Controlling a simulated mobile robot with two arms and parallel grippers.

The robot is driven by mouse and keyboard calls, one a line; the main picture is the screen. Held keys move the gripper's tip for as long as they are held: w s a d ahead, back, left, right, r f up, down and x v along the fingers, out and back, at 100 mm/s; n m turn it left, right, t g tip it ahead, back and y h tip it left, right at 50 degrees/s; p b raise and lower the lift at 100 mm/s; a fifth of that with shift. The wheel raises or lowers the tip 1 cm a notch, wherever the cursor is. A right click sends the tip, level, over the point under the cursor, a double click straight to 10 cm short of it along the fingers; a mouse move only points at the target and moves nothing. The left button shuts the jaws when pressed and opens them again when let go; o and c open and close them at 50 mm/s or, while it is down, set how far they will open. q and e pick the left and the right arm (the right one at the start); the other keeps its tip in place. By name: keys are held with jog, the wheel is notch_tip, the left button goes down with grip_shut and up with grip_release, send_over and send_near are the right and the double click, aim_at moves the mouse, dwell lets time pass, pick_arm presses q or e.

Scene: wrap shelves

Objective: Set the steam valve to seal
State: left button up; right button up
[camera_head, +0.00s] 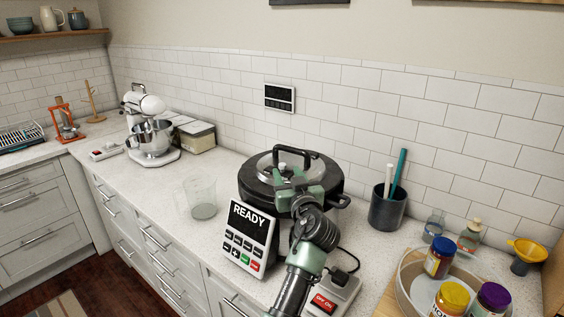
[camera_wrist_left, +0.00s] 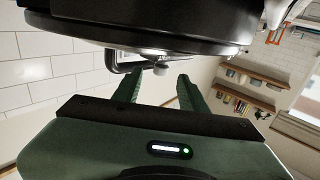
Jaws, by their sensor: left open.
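The black pressure cooker (camera_head: 252,188) stands on the counter with its lid on and a black arched handle (camera_head: 314,154) on top. Its front panel (camera_head: 247,236) reads READY. My left gripper (camera_head: 285,178) is over the lid, just in front of the handle, and hides part of the lid top. The left wrist view is upside down: the cooker fills the top, and a small grey knob (camera_wrist_left: 160,69), apparently the steam valve, shows between and just beyond the open green fingers (camera_wrist_left: 158,84). I cannot tell its setting or whether the fingers touch it. My right gripper is out of view.
A glass measuring cup (camera_head: 203,198) stands left of the cooker, with a stand mixer (camera_head: 151,135) farther back. A dark utensil cup (camera_head: 387,210) is close on the right. A switch box (camera_head: 333,295) and a tray of jars (camera_head: 408,272) are at the front right.

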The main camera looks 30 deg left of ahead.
aim_at(283, 168)
pick_arm(q)
jog(key=shift+w+a+r, duration=0.25)
jog(key=shift+w+a, duration=0.3)
jog(key=shift+a, duration=0.05)
jog(key=x, duration=0.1)
jog(key=p+x, duration=0.1)
jog(key=x, duration=0.1)
jog(key=shift+f, duration=0.35)
jog(key=shift+w+a+f, duration=0.1)
jog(key=shift+w+a, duration=0.2)
jog(key=shift+a, duration=0.1)
grip_shut()
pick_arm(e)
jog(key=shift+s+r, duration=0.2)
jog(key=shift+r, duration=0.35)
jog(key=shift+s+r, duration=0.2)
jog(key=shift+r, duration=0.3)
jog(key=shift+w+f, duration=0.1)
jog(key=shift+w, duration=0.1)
